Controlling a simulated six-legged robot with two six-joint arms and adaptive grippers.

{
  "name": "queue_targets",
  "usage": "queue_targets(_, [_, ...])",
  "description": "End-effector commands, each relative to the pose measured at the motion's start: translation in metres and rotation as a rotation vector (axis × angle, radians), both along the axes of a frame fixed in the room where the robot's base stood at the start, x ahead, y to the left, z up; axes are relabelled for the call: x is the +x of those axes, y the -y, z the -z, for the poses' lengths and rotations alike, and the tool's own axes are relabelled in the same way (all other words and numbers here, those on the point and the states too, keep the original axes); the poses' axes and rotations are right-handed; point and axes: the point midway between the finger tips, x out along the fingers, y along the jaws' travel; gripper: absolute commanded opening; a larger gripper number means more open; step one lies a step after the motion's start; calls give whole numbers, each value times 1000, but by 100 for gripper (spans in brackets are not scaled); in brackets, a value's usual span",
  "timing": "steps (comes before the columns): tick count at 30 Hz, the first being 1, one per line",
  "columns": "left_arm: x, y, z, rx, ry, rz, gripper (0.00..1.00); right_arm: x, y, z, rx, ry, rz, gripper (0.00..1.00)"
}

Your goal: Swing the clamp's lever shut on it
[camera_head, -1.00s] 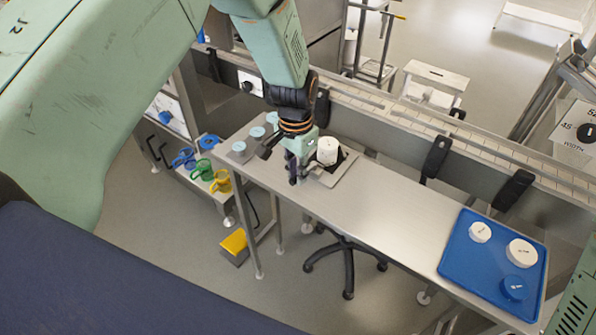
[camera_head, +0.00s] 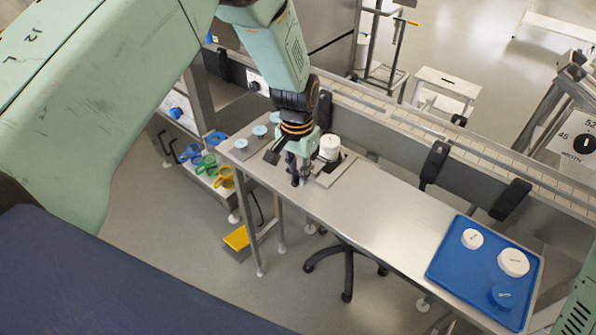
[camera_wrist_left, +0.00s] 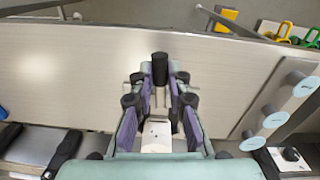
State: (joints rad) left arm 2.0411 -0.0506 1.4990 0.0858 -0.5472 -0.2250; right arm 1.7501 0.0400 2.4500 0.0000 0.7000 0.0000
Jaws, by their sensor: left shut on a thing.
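A white jar (camera_head: 330,147) stands upright on a grey plate (camera_head: 338,172) on the steel bench, beside my left gripper. My left gripper (camera_head: 298,172) is low over the bench, just left of and in front of the jar. In the left wrist view the gripper's fingers (camera_wrist_left: 160,88) are closed around a black cylindrical grip (camera_wrist_left: 160,68), which looks like the clamp's lever handle. A white part with small dark marks (camera_wrist_left: 156,135) shows between the fingers nearer the palm. The clamp's jaws and the lever's pivot are hidden. My right gripper is out of view.
A blue tray (camera_head: 462,285) with white and blue round pieces lies at the bench's right end. Pale blue discs (camera_head: 259,131) sit on a grey plate behind the gripper. A conveyor (camera_head: 400,125) runs along the back. The bench middle (camera_head: 385,205) is clear.

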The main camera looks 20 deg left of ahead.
Motion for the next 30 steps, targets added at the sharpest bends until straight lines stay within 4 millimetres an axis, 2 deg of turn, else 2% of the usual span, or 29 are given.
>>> queue_targets(18, [4, 21, -3, -1, 7, -380, 0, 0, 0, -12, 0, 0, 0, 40])
queue_targets(30, [5, 28, -2, -2, 7, -506, 0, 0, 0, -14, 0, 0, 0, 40])
